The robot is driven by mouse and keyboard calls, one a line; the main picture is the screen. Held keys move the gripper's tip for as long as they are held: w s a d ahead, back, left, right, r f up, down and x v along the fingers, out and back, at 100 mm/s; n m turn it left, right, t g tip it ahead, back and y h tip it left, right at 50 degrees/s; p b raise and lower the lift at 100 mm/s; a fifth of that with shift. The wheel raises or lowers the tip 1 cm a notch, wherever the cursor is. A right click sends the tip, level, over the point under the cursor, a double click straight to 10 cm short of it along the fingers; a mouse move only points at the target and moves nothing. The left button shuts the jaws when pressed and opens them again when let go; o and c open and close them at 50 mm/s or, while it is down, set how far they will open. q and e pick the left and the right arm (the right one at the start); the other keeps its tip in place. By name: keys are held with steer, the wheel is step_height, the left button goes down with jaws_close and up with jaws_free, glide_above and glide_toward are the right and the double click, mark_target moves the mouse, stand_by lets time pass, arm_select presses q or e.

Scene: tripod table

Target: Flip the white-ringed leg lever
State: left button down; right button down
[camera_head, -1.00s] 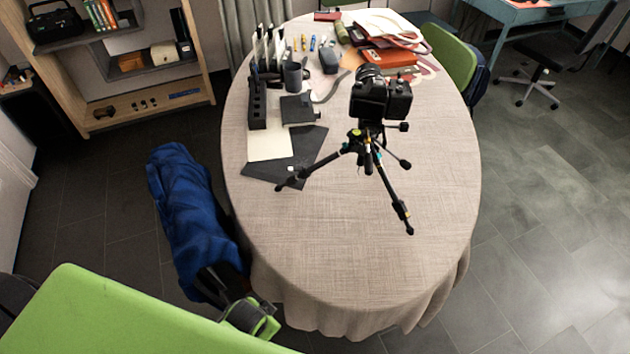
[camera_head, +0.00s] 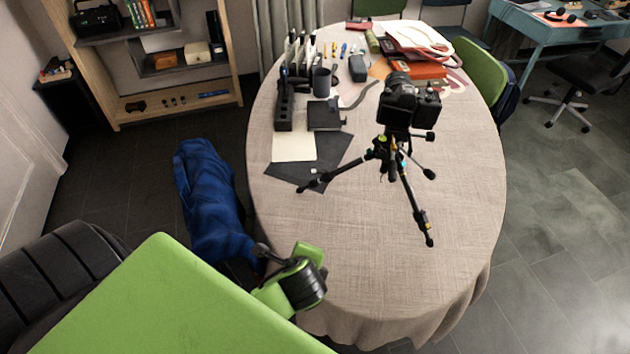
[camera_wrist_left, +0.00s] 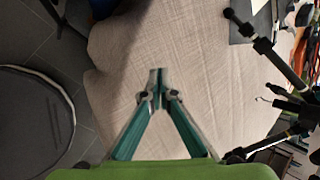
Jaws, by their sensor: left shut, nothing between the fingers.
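A black camera (camera_head: 408,106) stands on a small black tripod (camera_head: 384,150) on the table. One leg (camera_head: 345,172) points left, one (camera_head: 416,205) comes toward me with a yellow mark low down, and a third is mostly hidden. The rings and levers are too small to tell which is white-ringed. In the left wrist view, tripod legs (camera_wrist_left: 265,45) show at the right. My left gripper (camera_wrist_left: 158,78) is shut and empty, with its teal fingertips meeting over bare cloth, apart from the tripod to its right. My right gripper is not in view.
The clothed table (camera_head: 370,265) is clear in front of the tripod. Behind stand a dark rack (camera_head: 285,108), a mug (camera_head: 322,80), papers (camera_head: 294,147) and bags (camera_head: 415,70). A blue cloth-like item (camera_head: 210,200) is beside the table's left edge.

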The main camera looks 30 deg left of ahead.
mark_target(319, 172)
arm_select(q)
steer(key=w+a+r+m+t+y, duration=0.1)
steer(key=w+m, duration=0.1)
steer(key=w+r+m+t, duration=0.1)
steer(key=w+m, duration=0.1)
steer(key=m, duration=0.1)
steer(key=w+a+r+m+y, duration=0.1)
steer(key=w+m, duration=0.2)
steer(key=shift+a+r+t+y, duration=0.2)
steer(key=shift+a+t+y, duration=0.1)
steer(key=shift+t, duration=0.1)
steer(key=w+r+m+t, duration=0.1)
steer(key=m, duration=0.1)
steer(key=w+r+m+y, duration=0.1)
steer(key=w+m, duration=0.1)
steer(key=w+a+r+m+t, duration=0.1)
steer(key=m, duration=0.1)
steer(key=shift+w+r+m+t, duration=0.25)
steer(key=shift+r+m+t, duration=0.05)
steer(key=shift+r+m, duration=0.1)
steer(key=shift+f, duration=0.1)
steer(key=x, duration=1)
